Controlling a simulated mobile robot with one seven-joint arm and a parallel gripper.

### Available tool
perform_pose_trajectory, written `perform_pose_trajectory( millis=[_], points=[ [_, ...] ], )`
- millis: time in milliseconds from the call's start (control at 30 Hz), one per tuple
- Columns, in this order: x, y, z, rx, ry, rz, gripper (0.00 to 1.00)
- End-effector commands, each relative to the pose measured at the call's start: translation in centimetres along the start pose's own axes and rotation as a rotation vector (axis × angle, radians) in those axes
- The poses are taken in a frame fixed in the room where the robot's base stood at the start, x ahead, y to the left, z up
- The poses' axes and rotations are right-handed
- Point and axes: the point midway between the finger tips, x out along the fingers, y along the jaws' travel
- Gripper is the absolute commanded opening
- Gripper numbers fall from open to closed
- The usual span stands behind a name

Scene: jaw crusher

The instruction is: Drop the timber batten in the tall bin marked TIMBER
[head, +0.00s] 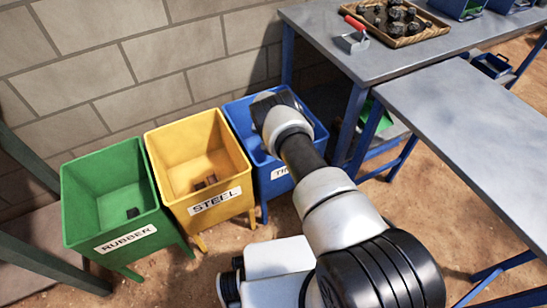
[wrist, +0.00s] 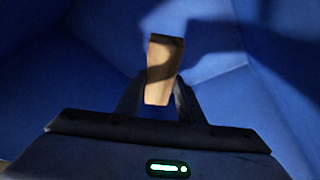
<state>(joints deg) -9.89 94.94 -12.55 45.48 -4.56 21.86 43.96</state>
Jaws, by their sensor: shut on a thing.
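The blue bin (head: 240,113) stands at the right end of the bin row, against the block wall. Its label is partly hidden by my arm; only the first letters show. My gripper (wrist: 160,88) is shut on the timber batten (wrist: 163,65), a short pale-brown wooden piece held between the two dark fingers. In the wrist view, the blue inner walls of the bin (wrist: 240,95) surround the batten. In the head view, my arm reaches over the blue bin, and the batten and fingers are hidden behind it.
A yellow STEEL bin (head: 225,197) with small dark pieces and a green RUBBER bin (head: 80,195) with one dark piece stand to the left. A grey table (head: 330,35) with a tray of dark rocks (head: 389,39) stands close behind right. Another table (head: 480,120) is right.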

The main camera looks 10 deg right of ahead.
Motion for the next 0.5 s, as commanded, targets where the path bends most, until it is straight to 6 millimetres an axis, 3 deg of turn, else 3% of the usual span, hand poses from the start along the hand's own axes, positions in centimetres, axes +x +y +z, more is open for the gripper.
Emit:
perform_pose_trajectory(
  millis=[100,367,500],
  points=[
    [2.8,0.2,1.3,-0.001,-0.002,0.002,0.11],
    [5.3,0.1,2.2,0.0,0.0,0.001,0.11],
    [7.6,0.2,3.2,0.0,-0.001,0.001,0.11]
  ],
)
